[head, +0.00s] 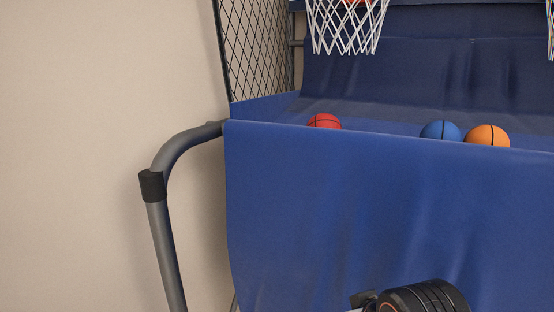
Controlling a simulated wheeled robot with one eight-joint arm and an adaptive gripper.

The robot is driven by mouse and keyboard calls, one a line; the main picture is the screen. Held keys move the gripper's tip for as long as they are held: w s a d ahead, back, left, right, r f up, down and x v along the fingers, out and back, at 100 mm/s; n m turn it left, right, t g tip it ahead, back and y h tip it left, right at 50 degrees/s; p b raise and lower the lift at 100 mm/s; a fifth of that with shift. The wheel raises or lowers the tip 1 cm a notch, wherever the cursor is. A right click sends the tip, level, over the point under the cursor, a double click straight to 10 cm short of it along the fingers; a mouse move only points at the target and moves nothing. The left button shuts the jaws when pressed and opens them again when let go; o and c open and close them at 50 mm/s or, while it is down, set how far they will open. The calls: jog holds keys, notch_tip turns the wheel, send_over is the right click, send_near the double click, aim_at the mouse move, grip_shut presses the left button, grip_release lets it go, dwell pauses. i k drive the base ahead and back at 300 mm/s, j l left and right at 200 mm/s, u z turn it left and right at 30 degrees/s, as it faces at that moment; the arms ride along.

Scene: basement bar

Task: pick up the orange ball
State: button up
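The orange ball (487,136) has a dark seam and sits at the right, behind the top edge of the blue front panel of a basketball arcade game. Its lower part is hidden by that edge. A blue ball (440,131) is just left of it, close by. A dark, rounded part of my arm shows at the bottom right, below the ball and in front of the panel. My gripper's fingers are not in view.
A red ball (324,121) lies farther left behind the blue front panel (370,200). A white net (346,27) hangs above. A grey metal tube (166,230) stands at the left, with black mesh (258,50) behind it. The beige wall (90,120) fills the left.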

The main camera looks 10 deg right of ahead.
aim_at(484, 134)
jog(key=k+l+z, duration=0.1)
jog(key=k+l, duration=0.6)
